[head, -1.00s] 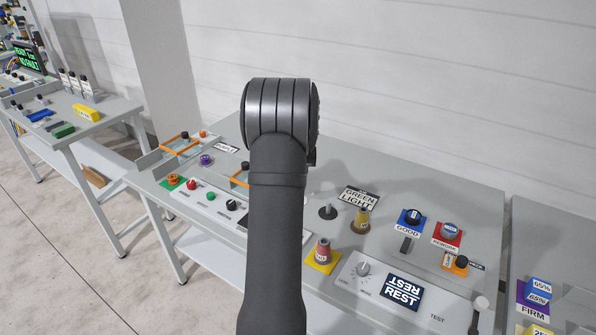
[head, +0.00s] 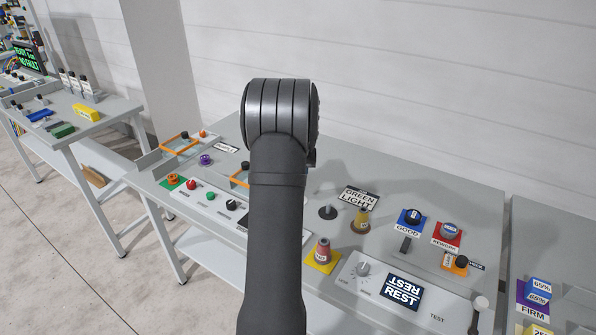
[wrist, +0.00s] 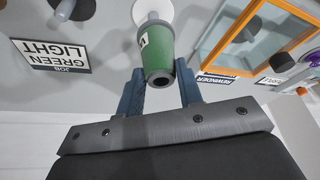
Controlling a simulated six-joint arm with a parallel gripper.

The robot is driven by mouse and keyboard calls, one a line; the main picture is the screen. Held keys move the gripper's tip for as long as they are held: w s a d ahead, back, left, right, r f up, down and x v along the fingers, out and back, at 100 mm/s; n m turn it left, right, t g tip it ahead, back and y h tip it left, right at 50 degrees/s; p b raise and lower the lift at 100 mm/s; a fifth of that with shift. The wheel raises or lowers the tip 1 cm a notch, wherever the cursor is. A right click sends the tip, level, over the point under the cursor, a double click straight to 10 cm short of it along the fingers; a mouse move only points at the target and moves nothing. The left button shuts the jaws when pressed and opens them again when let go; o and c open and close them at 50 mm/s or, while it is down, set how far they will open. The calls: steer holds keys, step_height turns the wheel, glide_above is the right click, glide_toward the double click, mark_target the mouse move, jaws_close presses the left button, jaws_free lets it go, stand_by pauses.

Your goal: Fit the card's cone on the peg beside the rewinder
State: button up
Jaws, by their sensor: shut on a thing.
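My gripper (wrist: 160,95) shows in the wrist view, its blue fingers shut on a green cone (wrist: 155,50) with a white label on its side. The cone's dark hollow end faces the camera. Its other end meets a pale stem on a round white base (wrist: 152,12); I cannot tell how far the two are engaged. The rewinder label (wrist: 216,79) is to the right, by an orange-framed window (wrist: 260,40). The job card (wrist: 62,58) reads "GREEN LIGHT" and also lies on the bench in the head view (head: 359,197). My arm hides gripper and cone there.
A dark peg (head: 327,211) stands bare near the card.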

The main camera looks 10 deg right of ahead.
steer(key=shift+f, duration=2.5)
steer(key=o, duration=1.1)
steer(key=shift+o, duration=0.2)
steer(key=v, duration=1.7)
steer(key=shift+s, duration=0.15)
steer(key=x, duration=1.7)
steer(key=shift+r, duration=0.15)
